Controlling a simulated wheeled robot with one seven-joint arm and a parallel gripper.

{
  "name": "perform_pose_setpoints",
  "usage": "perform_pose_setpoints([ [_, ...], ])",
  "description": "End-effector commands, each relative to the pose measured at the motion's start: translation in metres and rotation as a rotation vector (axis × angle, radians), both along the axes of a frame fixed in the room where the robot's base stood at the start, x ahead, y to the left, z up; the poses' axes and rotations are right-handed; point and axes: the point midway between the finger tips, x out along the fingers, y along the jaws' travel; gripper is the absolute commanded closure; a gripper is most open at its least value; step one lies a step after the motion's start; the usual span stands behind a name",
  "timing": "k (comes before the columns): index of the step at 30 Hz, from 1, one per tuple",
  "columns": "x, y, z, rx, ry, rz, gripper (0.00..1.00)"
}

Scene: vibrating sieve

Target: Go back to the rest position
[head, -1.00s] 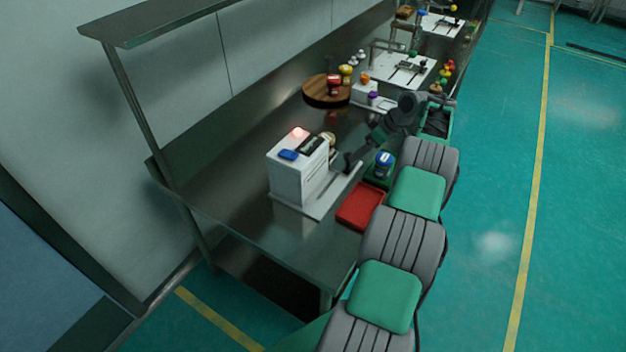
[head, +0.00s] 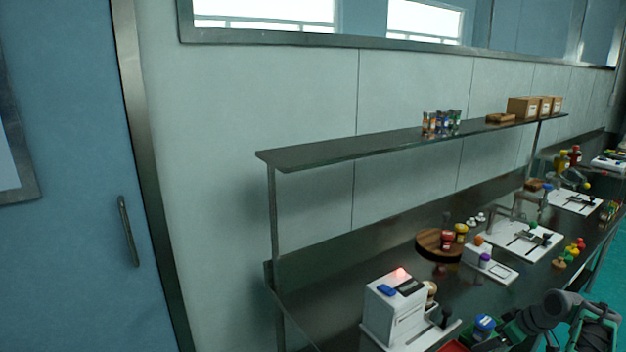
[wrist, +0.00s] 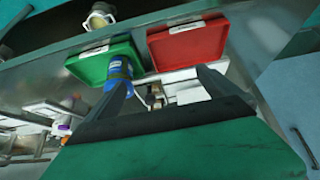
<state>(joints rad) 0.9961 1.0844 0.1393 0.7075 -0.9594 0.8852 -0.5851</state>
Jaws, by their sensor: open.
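My gripper (wrist: 164,82) shows in the wrist view with its two dark fingers apart and nothing between them. Beyond the fingers are a red tray (wrist: 208,38) and a green tray (wrist: 92,58). A blue jar (wrist: 118,72) stands at the green tray, partly behind the left finger. In the head view my arm (head: 548,312) is at the lower right, over the bench front. The white sieve machine (head: 388,322) stands left of it, with a red light lit on top. The blue-lidded jar (head: 484,323) shows between the machine and my arm.
The steel bench (head: 335,322) runs back along the wall, under a long shelf (head: 350,148) with small bottles and boxes. A round wooden board (head: 428,246) and white stations (head: 520,240) stand farther along. A blue door (head: 75,180) is at left.

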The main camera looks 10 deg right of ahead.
Motion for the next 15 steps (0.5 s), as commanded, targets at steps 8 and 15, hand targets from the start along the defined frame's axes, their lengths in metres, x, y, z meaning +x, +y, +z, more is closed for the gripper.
perform_pose_setpoints([
  [8, 0.025, 0.037, 0.029, 0.001, 0.022, -0.002, 0.00],
  [15, 0.043, 0.081, 0.068, 0.001, 0.052, -0.034, 0.00],
])
